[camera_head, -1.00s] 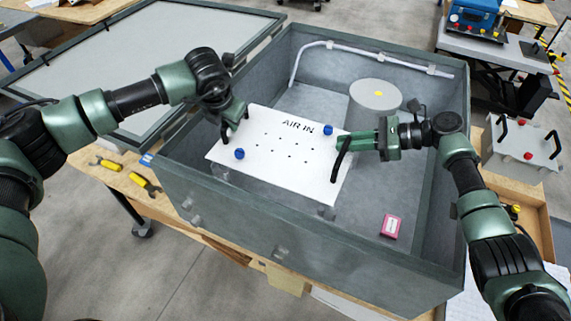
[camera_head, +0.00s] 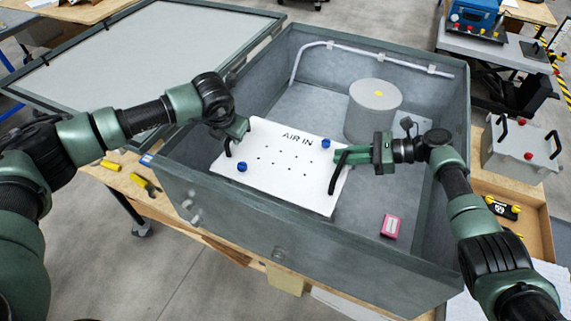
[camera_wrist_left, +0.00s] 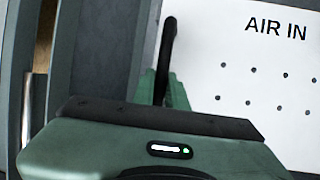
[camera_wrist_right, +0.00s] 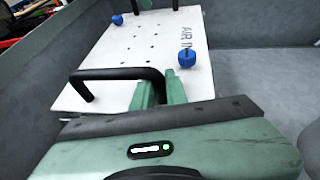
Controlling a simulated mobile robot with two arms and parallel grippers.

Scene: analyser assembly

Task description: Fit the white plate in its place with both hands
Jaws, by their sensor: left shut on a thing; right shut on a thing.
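The white plate (camera_head: 280,185) is marked AIR IN and has rows of small holes, two blue knobs and a black handle at each side. It is inside the grey open box (camera_head: 290,240), toward its front left. My left gripper (camera_head: 233,138) is shut on the left black handle (camera_wrist_left: 166,50). My right gripper (camera_head: 350,158) is shut on the right black handle (camera_wrist_right: 120,75). A blue knob (camera_wrist_right: 187,58) is near the lettering; another blue knob (camera_head: 242,167) is at the near left. The plate's underside is hidden, so I cannot tell whether it touches anything below.
A grey cylinder (camera_head: 372,115) with a yellow dot stands in the box behind the plate. A pink block (camera_head: 390,226) lies on the box floor at right. A white pipe (camera_head: 360,52) runs along the back wall.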

